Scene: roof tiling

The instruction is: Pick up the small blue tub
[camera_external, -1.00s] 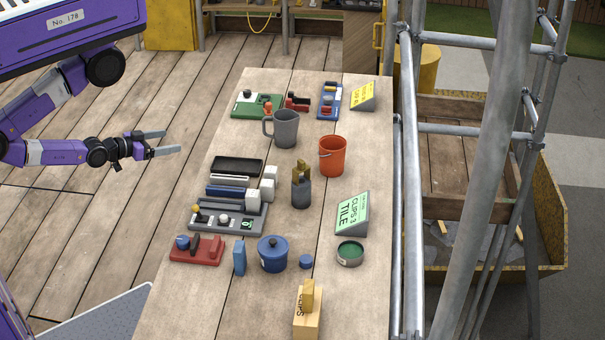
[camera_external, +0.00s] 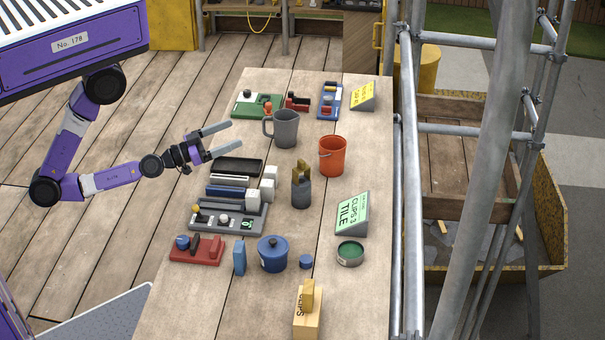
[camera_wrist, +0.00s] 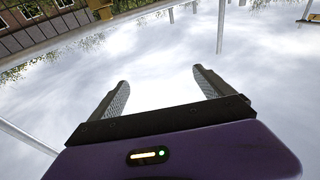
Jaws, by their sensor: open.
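The small blue tub (camera_external: 306,261) sits on the table in the external view, a low round blue piece between a larger lidded blue pot (camera_external: 272,254) and a green-topped round tin (camera_external: 350,253). My gripper (camera_external: 235,137) is open and empty. It is in the air at the table's left side, near the grey mug and the black tray, well away from the tub. In the wrist view my two fingers (camera_wrist: 162,88) are spread apart with only bright sky between them. The tub does not show in the wrist view.
A grey mug (camera_external: 286,128), an orange bucket (camera_external: 332,156) and a grey holder (camera_external: 301,190) stand on the table. A red block set (camera_external: 196,250), an upright blue block (camera_external: 239,257) and a wooden clips box (camera_external: 307,318) are around the tub. Scaffold poles (camera_external: 412,190) rise along the right edge.

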